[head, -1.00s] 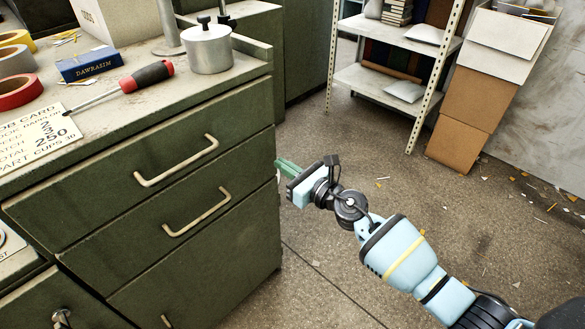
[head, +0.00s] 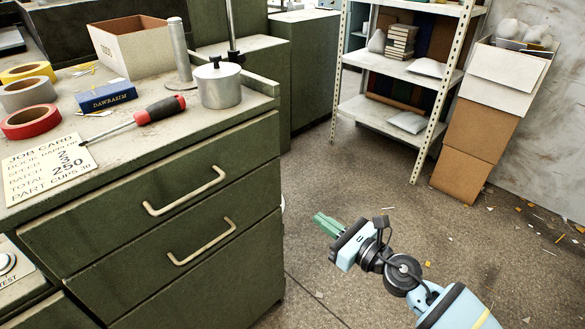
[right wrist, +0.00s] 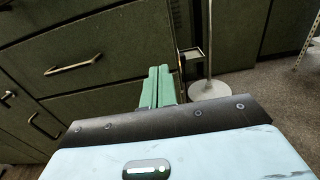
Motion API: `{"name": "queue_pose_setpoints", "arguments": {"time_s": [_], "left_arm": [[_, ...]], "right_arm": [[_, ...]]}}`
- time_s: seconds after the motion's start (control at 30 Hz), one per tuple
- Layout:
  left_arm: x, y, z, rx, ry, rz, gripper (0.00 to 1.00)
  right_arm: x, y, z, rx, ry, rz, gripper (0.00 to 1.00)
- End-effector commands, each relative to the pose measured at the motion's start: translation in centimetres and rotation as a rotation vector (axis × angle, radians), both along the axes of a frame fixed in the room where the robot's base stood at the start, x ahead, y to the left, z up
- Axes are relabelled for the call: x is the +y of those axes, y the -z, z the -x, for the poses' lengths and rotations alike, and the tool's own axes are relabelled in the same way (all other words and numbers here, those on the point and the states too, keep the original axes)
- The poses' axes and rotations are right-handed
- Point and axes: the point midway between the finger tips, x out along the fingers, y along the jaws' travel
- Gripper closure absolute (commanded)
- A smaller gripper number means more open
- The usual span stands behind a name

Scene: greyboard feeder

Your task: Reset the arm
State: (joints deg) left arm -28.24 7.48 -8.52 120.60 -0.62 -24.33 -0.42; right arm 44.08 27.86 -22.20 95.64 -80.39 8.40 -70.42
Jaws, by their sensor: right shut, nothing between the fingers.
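My right gripper (head: 328,224) shows in the head view, to the right of the green drawer cabinet (head: 150,237) and over the concrete floor. Its green fingers are together, with nothing between them. They also show in the right wrist view (right wrist: 158,86), side by side, with the cabinet's drawer fronts beyond. The fingers look apart from the cabinet in the head view. My left gripper is in neither view.
On the cabinet top are a screwdriver (head: 150,112), a lidded metal pot (head: 218,84), a blue box (head: 106,97), tape rolls (head: 30,121) and a job card (head: 48,167). A metal shelf (head: 400,68) and cardboard boxes (head: 478,135) stand behind. Floor right of the cabinet is mostly clear.

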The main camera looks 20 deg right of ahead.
Motion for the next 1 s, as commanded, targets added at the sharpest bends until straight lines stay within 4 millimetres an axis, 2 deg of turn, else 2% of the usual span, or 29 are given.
{"name": "queue_pose_setpoints", "arguments": {"time_s": [0.17,0.27,0.37,0.67,0.8,1.0], "left_arm": [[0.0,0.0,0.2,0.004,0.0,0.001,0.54],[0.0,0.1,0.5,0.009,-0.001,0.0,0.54],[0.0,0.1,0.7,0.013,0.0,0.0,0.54],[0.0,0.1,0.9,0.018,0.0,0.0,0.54],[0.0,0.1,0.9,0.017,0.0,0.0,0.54],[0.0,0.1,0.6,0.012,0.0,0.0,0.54]], "right_arm": [[0.2,0.8,0.8,0.04,0.008,-0.06,1.0],[0.4,2.8,2.8,0.14,0.036,-0.219,1.0],[0.5,5.7,6.1,0.298,0.095,-0.468,1.0],[-0.5,14.4,18.2,0.784,0.421,-1.295,1.0],[-1.0,17.9,25.0,0.966,0.641,-1.668,1.0],[-1.2,21.2,35.1,1.121,1.015,-2.16,1.0]]}}
